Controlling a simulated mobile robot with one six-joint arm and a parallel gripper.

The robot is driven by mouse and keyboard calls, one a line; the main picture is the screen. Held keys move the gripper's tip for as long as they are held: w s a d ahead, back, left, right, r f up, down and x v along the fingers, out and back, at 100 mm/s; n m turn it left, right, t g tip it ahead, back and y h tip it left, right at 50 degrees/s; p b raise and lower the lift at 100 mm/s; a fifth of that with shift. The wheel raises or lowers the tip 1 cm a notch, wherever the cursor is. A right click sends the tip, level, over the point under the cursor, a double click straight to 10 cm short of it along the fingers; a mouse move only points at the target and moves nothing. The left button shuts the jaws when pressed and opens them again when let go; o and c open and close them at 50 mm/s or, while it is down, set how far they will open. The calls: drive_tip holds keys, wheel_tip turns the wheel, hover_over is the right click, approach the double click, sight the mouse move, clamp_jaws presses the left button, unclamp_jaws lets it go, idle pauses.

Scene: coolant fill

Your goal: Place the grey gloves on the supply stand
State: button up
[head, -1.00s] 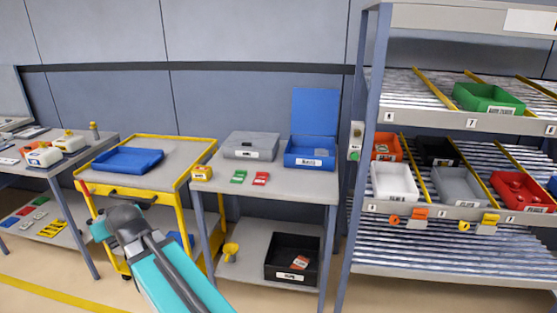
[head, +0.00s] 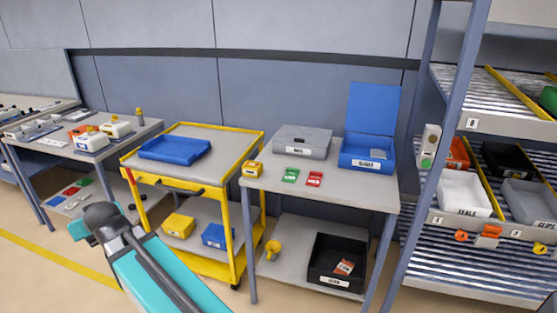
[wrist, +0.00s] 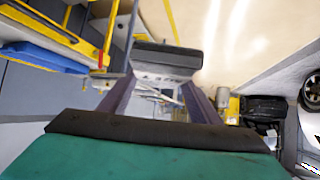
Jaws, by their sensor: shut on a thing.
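In the wrist view my gripper (wrist: 160,82) is shut on a dark grey, box-like pack with a lighter, lettered face, which I take as the grey gloves (wrist: 168,58). The pack lies across the fingertips, and its lettering is too blurred to read. In the head view my forearm hides the gripper and the pack. The grey-topped stand with a lower shelf, likely the supply stand (head: 345,190), is right of my arm. Bare top shows along its front. The held pack is apart from this stand.
On the stand are a grey box (head: 302,143), an open blue bin (head: 366,153), a yellow box (head: 253,169), and green and red packs. A yellow cart (head: 225,150) with a blue tray (head: 174,148) is at its left. A shelf rack (head: 462,120) is at its right.

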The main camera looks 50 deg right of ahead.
idle(0.4)
drive_tip(key=shift+w+d, duration=0.1)
drive_tip(key=shift+d, duration=0.2)
drive_tip(key=s+d+f+m+g+h+p, duration=0.15)
drive_tip(key=d+m+h, duration=0.3)
drive_tip(key=d, duration=1.25)
drive_tip(key=s+d+m+g+h+p, duration=0.2)
drive_tip(key=d+m+g+h, duration=0.3)
drive_tip(key=d, duration=1.2)
drive_tip(key=s+d+r+m+g+h+p, duration=0.1)
drive_tip(key=s+d+m, duration=0.2)
drive_tip(key=s+d, duration=0.6)
drive_tip(key=s+d+m+g+h+p, duration=0.15)
drive_tip(key=s+d+m, duration=0.3)
drive_tip(key=d, duration=0.95)
drive_tip(key=s+d+m+g+p, duration=0.1)
drive_tip(key=s+d+m+g, duration=0.1)
drive_tip(key=s+d, duration=0.4)
drive_tip(key=s+d+m+g+y+p, duration=0.1)
drive_tip(key=s+d, duration=0.6)
drive_tip(key=s, duration=0.7)
drive_tip(key=s+d+r+m+g+p, duration=0.1)
drive_tip(key=s+d+m+g+p, duration=0.1)
drive_tip(key=s+d, duration=0.5)
drive_tip(key=s+g, duration=0.1)
drive_tip(key=s, duration=0.2)
drive_tip(key=shift+d+m+g+y, duration=0.25)
drive_tip(key=shift+m+g+y, duration=0.15)
